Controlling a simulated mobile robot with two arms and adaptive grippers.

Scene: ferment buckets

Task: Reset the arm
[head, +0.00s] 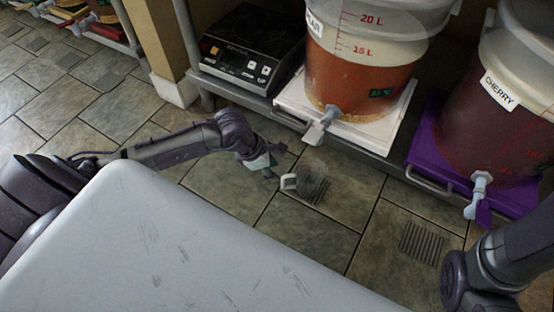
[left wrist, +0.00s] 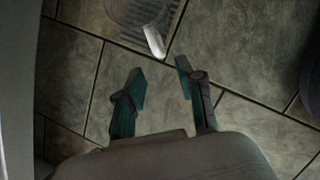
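My left gripper (head: 272,167) reaches in from the left above the tiled floor in the head view. In the left wrist view its two green-padded fingers (left wrist: 160,80) are apart with only floor between them, so it is open and empty. A see-through mug (head: 316,180) with a pale handle is just right of the gripper, apart from it. The mug also shows at the top of the left wrist view (left wrist: 140,10), beyond the fingertips. Whether it rests on the floor is hard to tell. Part of my right arm shows at the lower right; its gripper is out of view.
A low shelf holds a black scale (head: 250,52), an orange-filled bucket (head: 355,75) on a white base (head: 380,125), and a dark red cherry bucket (head: 500,125) on a purple base (head: 428,150). Both have spigots jutting forward. Floor tiles (head: 300,240) in front are mostly clear.

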